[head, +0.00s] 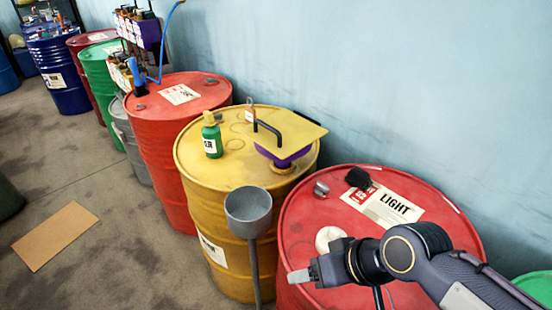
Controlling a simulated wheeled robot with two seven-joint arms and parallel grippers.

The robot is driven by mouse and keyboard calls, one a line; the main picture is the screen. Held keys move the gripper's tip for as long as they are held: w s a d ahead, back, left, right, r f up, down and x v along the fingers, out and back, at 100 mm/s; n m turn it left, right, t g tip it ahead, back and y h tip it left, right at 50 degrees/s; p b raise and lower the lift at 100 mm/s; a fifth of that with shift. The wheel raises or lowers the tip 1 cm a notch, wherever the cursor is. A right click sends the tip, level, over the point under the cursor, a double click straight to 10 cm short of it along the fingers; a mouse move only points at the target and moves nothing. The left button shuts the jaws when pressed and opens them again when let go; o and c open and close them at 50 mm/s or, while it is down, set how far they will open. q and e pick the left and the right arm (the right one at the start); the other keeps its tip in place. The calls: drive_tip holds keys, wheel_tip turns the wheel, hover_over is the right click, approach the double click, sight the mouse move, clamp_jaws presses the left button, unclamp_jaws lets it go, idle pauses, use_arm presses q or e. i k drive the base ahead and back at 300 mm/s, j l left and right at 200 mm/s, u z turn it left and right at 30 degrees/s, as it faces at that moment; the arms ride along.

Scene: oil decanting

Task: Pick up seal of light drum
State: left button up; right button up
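The red light drum (425,235) stands upright at the right, with a white and red label reading LIGHT (395,208) on its top. On the lid are a round whitish disc (328,236), a small grey metal cylinder (320,188) and a black knob-like piece (358,178). I cannot tell for sure which is the seal; the whitish disc looks most like one. My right gripper (300,274) reaches in from the right over the drum's near left edge, in front of the disc, apart from it in the picture. Its fingers are seen edge-on, their gap unclear. My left gripper is not in view.
A yellow drum (205,165) beside it carries a green bottle (212,138) and a yellow plate with a black handle (290,135). A grey funnel or ladle (248,212) with a long stem stands before it. Other drums line the wall. Cardboard (55,235) lies on the floor.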

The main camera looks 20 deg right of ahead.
sight(325, 236)
drive_tip(key=z, duration=1.4)
